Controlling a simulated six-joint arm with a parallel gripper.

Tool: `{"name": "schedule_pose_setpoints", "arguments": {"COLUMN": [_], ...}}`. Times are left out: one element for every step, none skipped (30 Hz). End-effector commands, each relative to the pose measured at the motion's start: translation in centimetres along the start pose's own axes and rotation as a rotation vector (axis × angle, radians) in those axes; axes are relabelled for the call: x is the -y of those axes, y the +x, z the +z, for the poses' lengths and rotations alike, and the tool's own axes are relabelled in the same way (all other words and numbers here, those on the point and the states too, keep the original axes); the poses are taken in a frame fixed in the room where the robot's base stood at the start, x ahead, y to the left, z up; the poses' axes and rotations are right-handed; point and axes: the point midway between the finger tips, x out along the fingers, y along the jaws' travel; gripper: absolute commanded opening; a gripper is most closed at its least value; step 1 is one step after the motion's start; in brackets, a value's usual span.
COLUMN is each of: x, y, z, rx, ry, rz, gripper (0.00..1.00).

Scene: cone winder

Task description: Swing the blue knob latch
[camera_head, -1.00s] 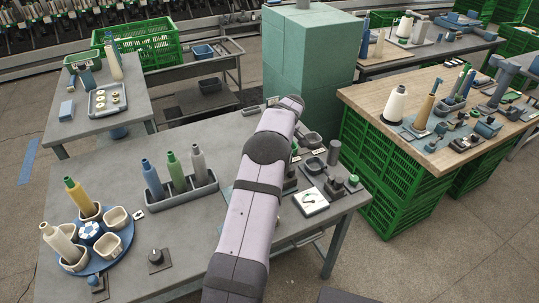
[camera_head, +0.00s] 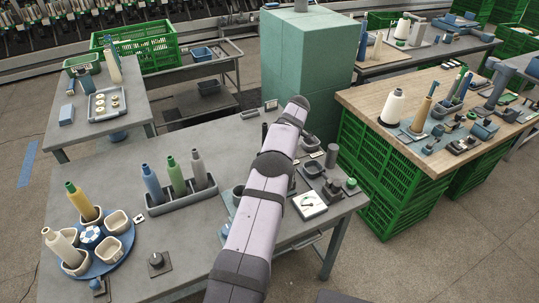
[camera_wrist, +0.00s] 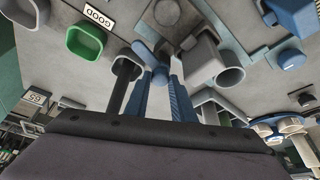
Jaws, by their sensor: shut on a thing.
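In the wrist view, the blue knob latch (camera_wrist: 147,53) shows as a rounded blue piece slanting down to the fingertips. My gripper (camera_wrist: 163,76) has two narrow blue fingers close together, shut at the lower end of this piece. The exact contact is small and partly hidden by the fingers. In the head view my arm crosses the front grey table and hides the gripper and the latch.
In the wrist view, a green cup (camera_wrist: 85,41) by a GOOD label is left and a grey tube holder (camera_wrist: 212,65) close right. In the head view, a bottle rack (camera_head: 180,197) and round blue carousel (camera_head: 120,262) stand left of my arm, a dial (camera_head: 309,204) right.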

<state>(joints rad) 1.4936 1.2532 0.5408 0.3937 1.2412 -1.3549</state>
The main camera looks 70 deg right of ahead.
Motion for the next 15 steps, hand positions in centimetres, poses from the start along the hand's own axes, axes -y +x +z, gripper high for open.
{"name": "schedule_pose_setpoints", "arguments": {"x": [-0.02,-0.02,-0.02,-0.02,-0.02,-0.02,-0.02,-0.02,-0.02,-0.02,-0.02,-0.01,-0.01,-0.01,-0.01], "y": [-0.03,-0.03,-0.03,-0.03,-0.03,-0.03,-0.03,-0.03,-0.02,-0.02,-0.02,-0.01,-0.01,-0.01,0.00], "z": [-0.03,-0.03,-0.03,-0.03,-0.03,-0.03,-0.03,-0.03,-0.02,-0.02,-0.02,-0.01,-0.01,-0.01,0.00], "rx": [0.000,0.000,0.000,0.000,0.000,0.000,0.000,0.000,0.000,0.000,0.000,0.000,0.000,0.000,0.000], "ry": [-0.001,-0.001,-0.001,0.000,0.000,0.000,0.000,0.000,0.000,0.000,0.000,0.000,0.001,0.001,0.001], "rz": [0.001,0.001,0.001,0.001,0.001,0.001,0.001,0.001,0.001,0.001,0.001,0.001,0.001,0.001,0.001], "gripper": [0.00,0.00,0.00,0.00,0.00,0.25,0.32,0.39,0.41,0.41,0.41,0.41,0.41,0.41,0.41]}}
